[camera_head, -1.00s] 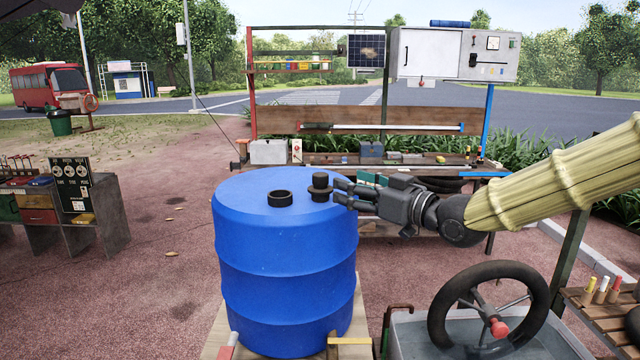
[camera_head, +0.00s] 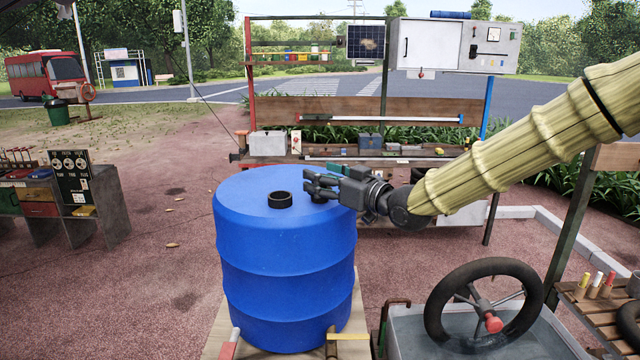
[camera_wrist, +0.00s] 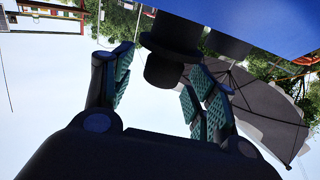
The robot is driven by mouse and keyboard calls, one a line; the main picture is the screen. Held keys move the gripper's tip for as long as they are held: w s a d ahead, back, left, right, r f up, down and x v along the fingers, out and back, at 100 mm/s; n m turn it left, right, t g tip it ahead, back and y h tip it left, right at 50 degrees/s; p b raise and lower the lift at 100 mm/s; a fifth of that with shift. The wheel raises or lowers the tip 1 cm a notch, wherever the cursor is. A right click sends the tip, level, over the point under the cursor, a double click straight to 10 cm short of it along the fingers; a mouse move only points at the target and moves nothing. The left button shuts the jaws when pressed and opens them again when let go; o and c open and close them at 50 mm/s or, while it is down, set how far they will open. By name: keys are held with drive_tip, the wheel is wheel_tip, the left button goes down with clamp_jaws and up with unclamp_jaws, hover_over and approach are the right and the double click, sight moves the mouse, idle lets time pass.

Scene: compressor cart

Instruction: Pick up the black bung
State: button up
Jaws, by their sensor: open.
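The black bung stands on top of the blue drum (camera_head: 285,270), right of a black ring-shaped collar (camera_head: 280,200). In the head view my gripper (camera_head: 309,185) is at the drum top and hides most of the bung. In the wrist view, which is upside down, the black bung (camera_wrist: 168,70) shows as a narrower knob on a wider flange. My gripper (camera_wrist: 162,65) is open there, with one finger on each side of the knob. I cannot tell whether either finger touches it.
A steering wheel (camera_head: 485,305) stands at the front right, beside a shelf with small coloured items. Behind the drum is a workbench (camera_head: 380,160) with boxes and a rod. A tool stand (camera_head: 70,195) is at the left.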

drive_tip(key=shift+w+a, duration=0.45)
drive_tip(key=shift+a, duration=0.05)
drive_tip(key=c, duration=1.1)
drive_tip(key=shift+d, duration=0.1)
drive_tip(key=shift+r, duration=0.15)
